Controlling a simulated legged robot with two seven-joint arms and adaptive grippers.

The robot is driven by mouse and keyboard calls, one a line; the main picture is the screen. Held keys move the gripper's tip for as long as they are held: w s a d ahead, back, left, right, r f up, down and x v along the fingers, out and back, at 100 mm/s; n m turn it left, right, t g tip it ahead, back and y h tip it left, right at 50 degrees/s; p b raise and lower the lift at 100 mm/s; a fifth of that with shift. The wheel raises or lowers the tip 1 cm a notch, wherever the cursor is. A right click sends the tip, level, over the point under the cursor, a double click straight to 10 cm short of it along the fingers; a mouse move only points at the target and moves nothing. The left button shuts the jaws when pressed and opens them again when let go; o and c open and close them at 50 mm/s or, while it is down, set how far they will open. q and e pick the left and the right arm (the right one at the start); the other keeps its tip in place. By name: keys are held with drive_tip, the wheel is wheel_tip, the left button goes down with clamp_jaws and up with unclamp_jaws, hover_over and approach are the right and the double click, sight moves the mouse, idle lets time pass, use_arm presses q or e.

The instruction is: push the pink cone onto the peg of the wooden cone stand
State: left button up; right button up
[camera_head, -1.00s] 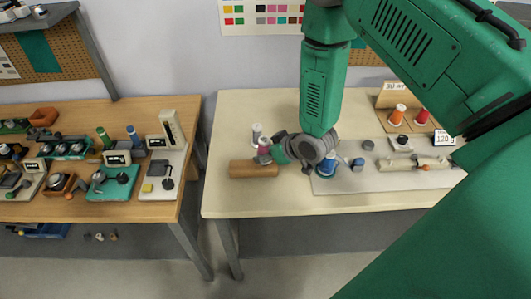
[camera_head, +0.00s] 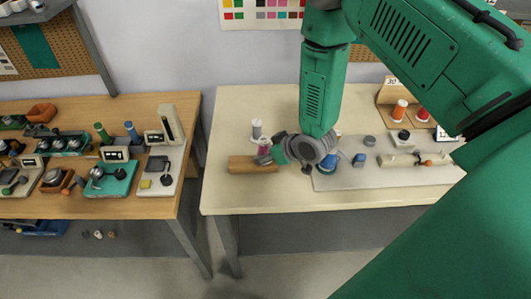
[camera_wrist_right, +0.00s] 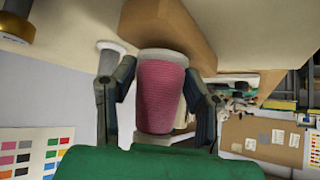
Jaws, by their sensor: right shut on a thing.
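The pink cone (camera_head: 263,149) is at the wooden cone stand (camera_head: 242,164), a light brown block on the pale table. In the right wrist view the pink cone (camera_wrist_right: 160,92) sits between the two fingers of my right gripper (camera_wrist_right: 160,105), which is shut on it. The wooden stand (camera_wrist_right: 168,25) lies right at the cone's pale-rimmed end; the cone looks close to or touching it. The peg is hidden, so I cannot tell how far the cone is on it. In the head view my right gripper (camera_head: 272,155) is partly hidden by its wrist. My left gripper is not in view.
A grey-white spool (camera_head: 257,129) stands just behind the stand. The table's front left is clear.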

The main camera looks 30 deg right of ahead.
drive_tip(key=shift+f, duration=0.15)
drive_tip(key=o, duration=1.3)
drive_tip(key=shift+c, duration=0.2)
drive_tip(key=v, duration=1.1)
drive_tip(key=shift+s+r, duration=0.25)
drive_tip(key=shift+s, duration=0.1)
drive_tip(key=shift+d, duration=0.1)
